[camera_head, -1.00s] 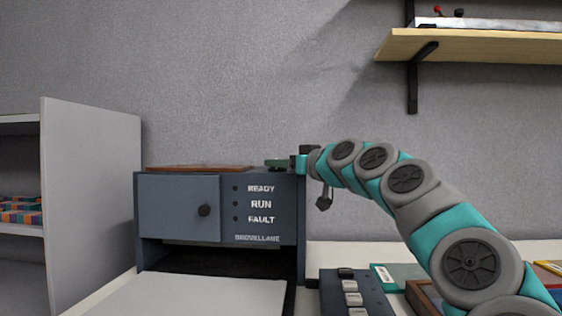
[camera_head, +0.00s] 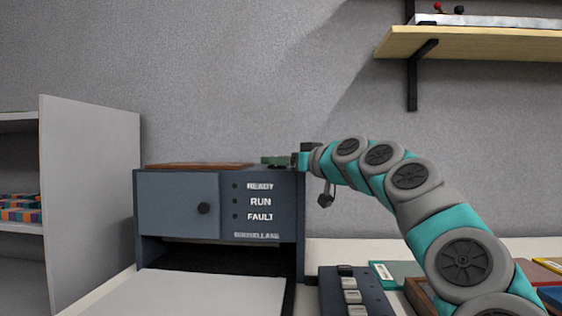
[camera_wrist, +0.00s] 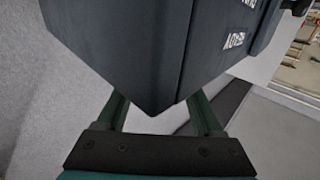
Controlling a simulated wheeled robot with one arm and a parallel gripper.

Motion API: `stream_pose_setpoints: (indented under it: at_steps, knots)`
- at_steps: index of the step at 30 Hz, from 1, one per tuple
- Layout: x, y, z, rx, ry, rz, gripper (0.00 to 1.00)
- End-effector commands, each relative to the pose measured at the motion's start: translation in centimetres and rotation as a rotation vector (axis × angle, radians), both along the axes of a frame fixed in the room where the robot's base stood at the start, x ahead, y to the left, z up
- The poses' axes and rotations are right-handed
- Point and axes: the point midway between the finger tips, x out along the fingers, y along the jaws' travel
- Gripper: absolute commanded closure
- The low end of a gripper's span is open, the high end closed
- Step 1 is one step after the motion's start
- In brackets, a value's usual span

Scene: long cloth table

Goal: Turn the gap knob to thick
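A dark blue-grey machine (camera_head: 265,225) with READY, RUN and FAULT labels stands on the table. In the wrist view the finger bases stand well apart, and the machine's corner (camera_wrist: 150,85) hides the fingertips. What lies between them cannot be seen. No thick marking is readable.
A brown flat piece (camera_head: 198,166) lies on top of the machine. A grey cabinet (camera_head: 92,200) stands left, a wooden shelf (camera_head: 480,45) hangs upper right. A dark panel with light buttons (camera_head: 352,295) and flat coloured items (camera_head: 400,272) lie right, under my arm.

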Motion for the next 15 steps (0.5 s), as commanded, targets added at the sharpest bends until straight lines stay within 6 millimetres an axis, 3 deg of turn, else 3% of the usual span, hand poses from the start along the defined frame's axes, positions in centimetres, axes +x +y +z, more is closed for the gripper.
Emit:
stream_pose_setpoints:
  at_steps: [15]
  knots:
    - [-0.93,-0.92,-0.2,0.001,0.002,0.001,0.24]
